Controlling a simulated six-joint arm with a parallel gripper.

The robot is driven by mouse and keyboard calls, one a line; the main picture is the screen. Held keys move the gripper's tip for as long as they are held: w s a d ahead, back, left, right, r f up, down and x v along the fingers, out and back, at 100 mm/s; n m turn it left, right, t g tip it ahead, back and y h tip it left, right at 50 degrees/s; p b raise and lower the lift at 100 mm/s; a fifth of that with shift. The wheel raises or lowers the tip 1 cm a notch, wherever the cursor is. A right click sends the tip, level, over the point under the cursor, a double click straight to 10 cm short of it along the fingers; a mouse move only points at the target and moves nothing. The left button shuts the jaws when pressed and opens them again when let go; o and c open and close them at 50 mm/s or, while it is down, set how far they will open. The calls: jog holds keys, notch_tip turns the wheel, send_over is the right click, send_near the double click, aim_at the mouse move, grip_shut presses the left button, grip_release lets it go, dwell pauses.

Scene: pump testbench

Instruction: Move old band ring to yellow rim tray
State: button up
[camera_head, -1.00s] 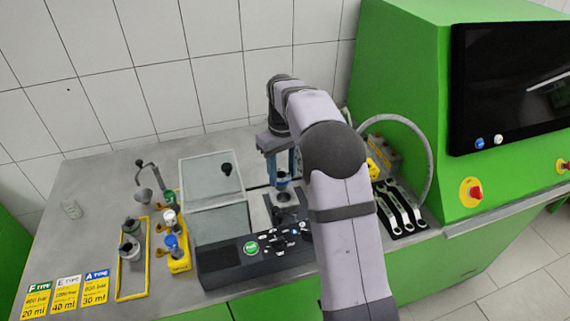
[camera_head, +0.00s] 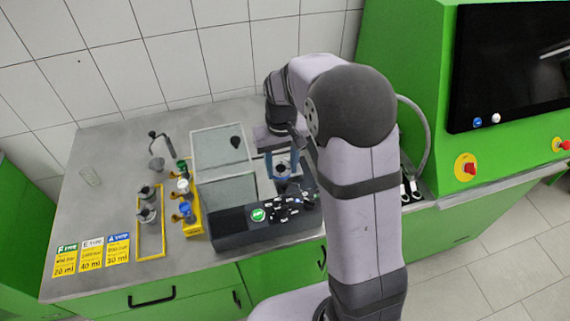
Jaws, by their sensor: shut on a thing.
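My gripper (camera_head: 282,172) points down over the dark testbench unit, with its two blue fingers on either side of a small dark part (camera_head: 282,167). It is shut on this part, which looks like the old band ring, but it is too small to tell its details. The yellow rim tray (camera_head: 151,258) lies flat on the grey bench, well to the left of my gripper.
The testbench unit (camera_head: 230,228) with a raised clear lid (camera_head: 220,148) stands between my gripper and the tray.

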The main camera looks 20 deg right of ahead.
jog(key=w+a+r+n+p, duration=0.1)
jog(key=w+a+r+n, duration=0.7)
jog(key=w+a+r, duration=0.45)
jog(key=s+a+f+n, duration=0.2)
jog(key=s+a+f, duration=0.3)
jog(key=a, duration=0.4)
jog(key=s+a+f+n+b, duration=0.1)
jog(key=s+a+f+n, duration=0.2)
jog(key=s+a+f, duration=0.2)
jog(key=s+a+f+n+b, duration=0.1)
jog(key=s+a+f+n, duration=0.1)
jog(key=s+a+f, duration=0.3)
jog(key=a+f, duration=0.4)
jog(key=a, duration=0.5)
jog(key=shift+f+n, duration=0.15)
jog(key=shift+n, duration=0.25)
jog(key=shift+f, duration=0.1)
jog(key=shift+f+b, duration=1.8)
jog(key=shift+f, duration=0.2)
jog(key=shift+f, duration=0.3)
jog(key=shift+f, duration=0.3)
